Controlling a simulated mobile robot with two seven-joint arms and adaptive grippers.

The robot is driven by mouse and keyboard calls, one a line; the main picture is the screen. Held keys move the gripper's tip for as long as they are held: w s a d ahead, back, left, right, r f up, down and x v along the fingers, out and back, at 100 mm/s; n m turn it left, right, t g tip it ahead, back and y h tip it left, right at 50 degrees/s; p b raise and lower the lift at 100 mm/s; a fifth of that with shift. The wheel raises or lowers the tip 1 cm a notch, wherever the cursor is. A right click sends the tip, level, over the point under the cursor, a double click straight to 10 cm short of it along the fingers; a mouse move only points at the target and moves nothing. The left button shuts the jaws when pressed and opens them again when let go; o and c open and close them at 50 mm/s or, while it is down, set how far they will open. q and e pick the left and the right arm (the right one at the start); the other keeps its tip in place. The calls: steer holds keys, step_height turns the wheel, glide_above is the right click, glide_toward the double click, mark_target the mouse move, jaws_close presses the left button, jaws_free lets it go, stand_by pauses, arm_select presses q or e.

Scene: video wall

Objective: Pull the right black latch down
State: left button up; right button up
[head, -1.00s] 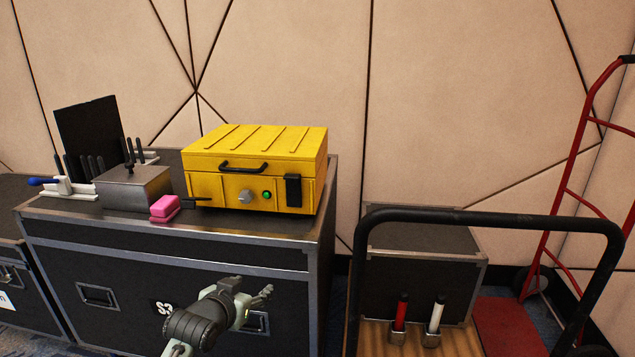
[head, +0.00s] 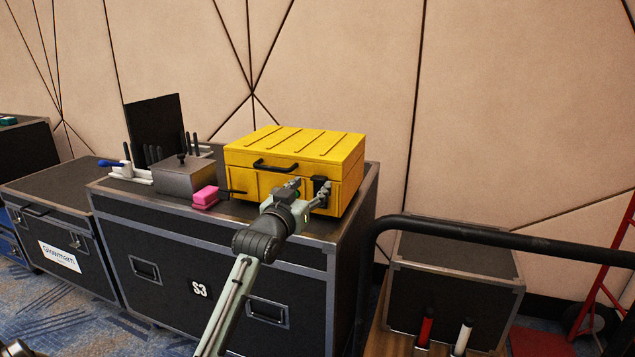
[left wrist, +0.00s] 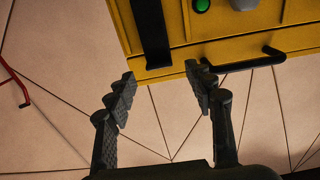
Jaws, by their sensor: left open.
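The yellow case (head: 293,147) stands shut on top of a black flight case. Its black latch (head: 318,182) is on the right of the front face, partly hidden by my gripper. In the left wrist view, which is upside down, the latch (left wrist: 151,35) is a long black strip. My left gripper (head: 305,194) is in front of the case's right front. In the wrist view the open, empty fingers (left wrist: 161,78) are spread, with the latch beyond the gap between them; I see no contact. My right gripper is not in view.
The case front also has a black handle (head: 275,165) and a green button (left wrist: 202,5). A pink block (head: 205,197) and a grey metal box (head: 182,178) stand left of it on the flight case (head: 200,255). A black cart rail (head: 480,237) is at the right.

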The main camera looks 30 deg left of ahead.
mark_target(317, 181)
arm_select(q)
steer(key=shift+x, duration=1.95)
steer(key=shift+d, duration=0.1)
jaws_close()
